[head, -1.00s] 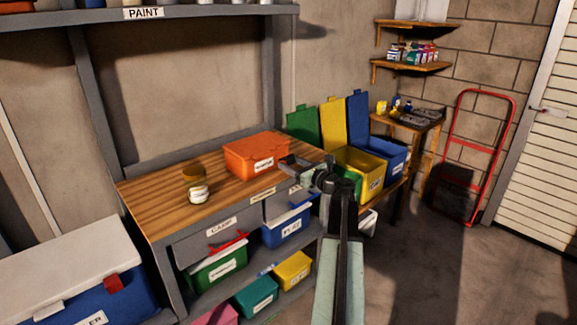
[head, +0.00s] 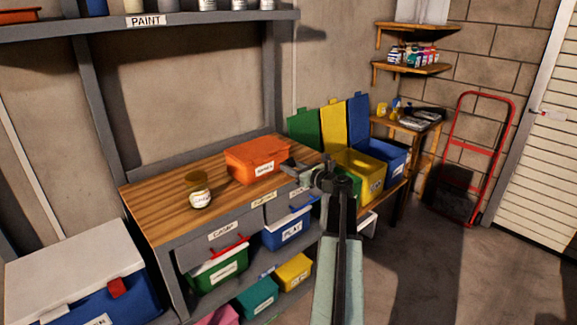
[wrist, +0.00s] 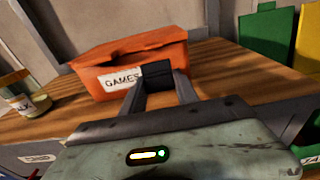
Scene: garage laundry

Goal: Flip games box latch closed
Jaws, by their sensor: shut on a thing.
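The orange games box (head: 254,151) stands on the wooden bench top, its lid lying over it. In the wrist view the games box (wrist: 110,70) shows its front face and a white GAMES label. My gripper (head: 289,164) reaches in from the right to the front right of the box. In the wrist view my gripper (wrist: 156,80) has its fingers close together around a small dark piece, which appears to be the latch (wrist: 156,70), just right of the label.
A jar (head: 200,194) stands on the bench (head: 160,200) left of the box. Open green, yellow (head: 357,170) and blue bins stand right of the bench. Labelled boxes sit below it, and a white-lidded blue cooler (head: 70,270) is at lower left.

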